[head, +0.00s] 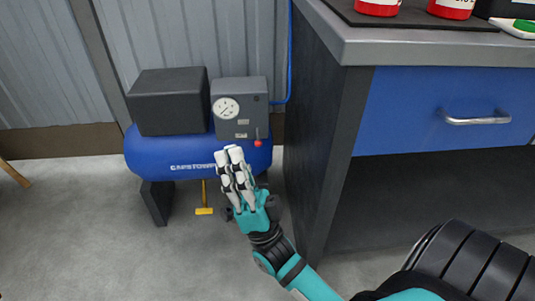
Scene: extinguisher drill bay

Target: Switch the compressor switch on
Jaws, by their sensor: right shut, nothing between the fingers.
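The blue compressor (150,152) stands on the floor against the wall. A grey control box (238,95) with a round white gauge (226,108) sits on its right end. A small lever with a red knob (257,143), which looks like the compressor switch, hangs down at the box's lower right. My right gripper (230,155) is shut and empty, in front of the tank, left of and a little below the red knob. It appears apart from the knob, though the depth gap is hard to tell. My left gripper is not in view.
A workbench (420,45) with a blue drawer (435,108) stands close on the right, its dark side panel beside my right arm. Red containers (378,7) stand on top. A yellow piece (204,211) shows under the tank.

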